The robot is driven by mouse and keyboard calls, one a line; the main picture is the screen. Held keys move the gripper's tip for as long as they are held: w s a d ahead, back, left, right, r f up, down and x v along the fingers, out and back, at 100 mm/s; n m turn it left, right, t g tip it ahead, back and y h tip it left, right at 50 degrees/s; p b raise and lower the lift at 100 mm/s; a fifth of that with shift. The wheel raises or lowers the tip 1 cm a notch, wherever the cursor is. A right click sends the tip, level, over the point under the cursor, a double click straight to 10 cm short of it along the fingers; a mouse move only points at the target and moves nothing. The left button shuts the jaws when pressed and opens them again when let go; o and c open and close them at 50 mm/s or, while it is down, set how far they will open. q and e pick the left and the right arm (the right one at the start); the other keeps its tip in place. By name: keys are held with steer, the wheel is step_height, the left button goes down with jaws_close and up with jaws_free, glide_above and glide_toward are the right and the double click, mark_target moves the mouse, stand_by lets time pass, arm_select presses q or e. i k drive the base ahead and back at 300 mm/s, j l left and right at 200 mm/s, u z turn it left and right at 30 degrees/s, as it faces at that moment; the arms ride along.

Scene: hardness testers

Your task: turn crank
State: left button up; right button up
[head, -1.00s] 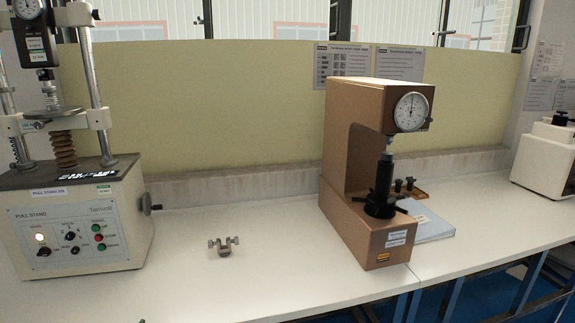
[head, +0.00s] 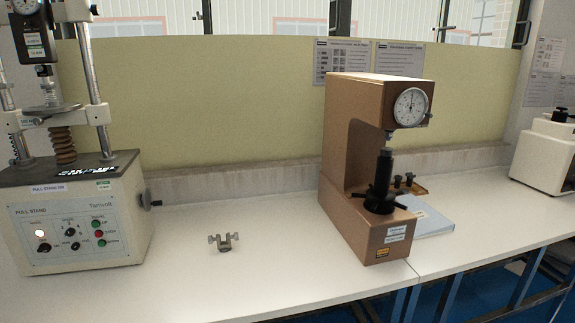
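A pull stand (head: 75,215) with a grey-white base and two upright columns stands at the left of the bench. A small dark crank (head: 150,201) sticks out from the right side of its base. A brown hardness tester (head: 345,170) with a round dial (head: 411,107) stands right of centre. A black spoked handwheel (head: 380,200) sits under its black spindle. Neither of my grippers is in view.
A small metal clamp (head: 224,241) lies on the white bench (head: 270,280) between the two machines. A booklet (head: 430,217) lies beside the tester. A white machine (head: 546,150) stands far right. The bench between the machines is mostly clear.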

mark_target(146, 199)
steer(key=u, duration=1.3)
steer(key=i+l, duration=0.15)
steer(key=i, duration=0.25)
steer(key=i+l+u, duration=0.1)
steer(key=i, duration=0.3)
steer(key=i+l, duration=0.15)
steer(key=i, duration=0.2)
steer(key=u, duration=0.05)
